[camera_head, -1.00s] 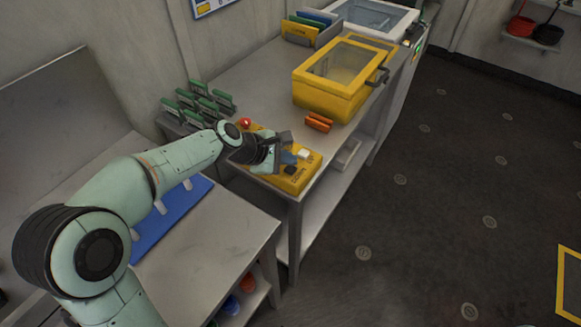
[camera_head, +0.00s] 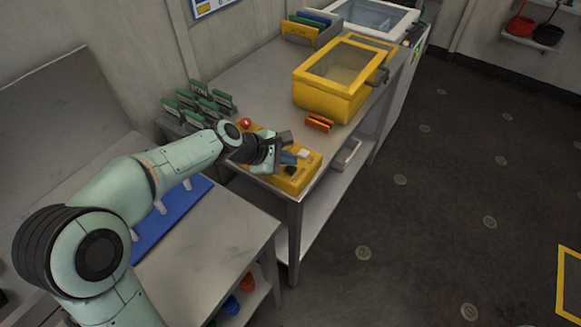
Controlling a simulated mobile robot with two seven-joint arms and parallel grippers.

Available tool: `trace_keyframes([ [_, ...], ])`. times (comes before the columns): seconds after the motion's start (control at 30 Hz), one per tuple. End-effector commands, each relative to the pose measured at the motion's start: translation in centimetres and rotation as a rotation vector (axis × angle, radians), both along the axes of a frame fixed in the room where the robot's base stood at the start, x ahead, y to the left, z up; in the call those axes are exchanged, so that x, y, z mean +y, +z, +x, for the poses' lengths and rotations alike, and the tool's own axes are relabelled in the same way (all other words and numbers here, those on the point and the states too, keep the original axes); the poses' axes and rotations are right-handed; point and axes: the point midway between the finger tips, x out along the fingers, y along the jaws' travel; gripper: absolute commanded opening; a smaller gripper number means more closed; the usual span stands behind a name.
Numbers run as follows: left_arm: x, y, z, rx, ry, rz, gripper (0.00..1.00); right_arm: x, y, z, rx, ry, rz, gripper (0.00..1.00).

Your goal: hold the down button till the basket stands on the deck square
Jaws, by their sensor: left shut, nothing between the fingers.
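The yellow control box (camera_head: 312,168) lies on the near end of the grey bench. It has a red button (camera_head: 246,122) at its far left end, and a white button (camera_head: 304,154) and a black button (camera_head: 291,170) at its right end. My left gripper (camera_head: 288,157) is shut and empty, its fingertips low over the box beside the white and black buttons. I cannot tell whether they touch a button. The yellow outline of a floor square (camera_head: 567,283) shows in part at the right edge. The basket and my right gripper are not in view.
A yellow lidded case (camera_head: 327,94) and orange clips (camera_head: 319,122) stand behind the box. Green-topped holders (camera_head: 205,97) stand at the bench's left. A blue mat (camera_head: 170,222) lies on the nearer table under my arm. The dark floor at right is clear.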

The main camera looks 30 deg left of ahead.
Motion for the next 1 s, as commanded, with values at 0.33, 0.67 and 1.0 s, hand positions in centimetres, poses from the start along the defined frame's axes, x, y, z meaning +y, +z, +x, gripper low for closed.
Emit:
trace_keyframes([
  [0.33,-0.01,-0.09,0.00,0.000,0.000,0.000,0.00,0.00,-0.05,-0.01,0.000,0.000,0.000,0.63],
  [0.67,-0.01,-0.90,0.00,0.000,0.000,0.000,0.00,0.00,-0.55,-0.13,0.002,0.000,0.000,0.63],
  [1.0,0.00,-0.92,0.00,0.000,0.000,0.000,0.00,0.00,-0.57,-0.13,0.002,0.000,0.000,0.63],
])
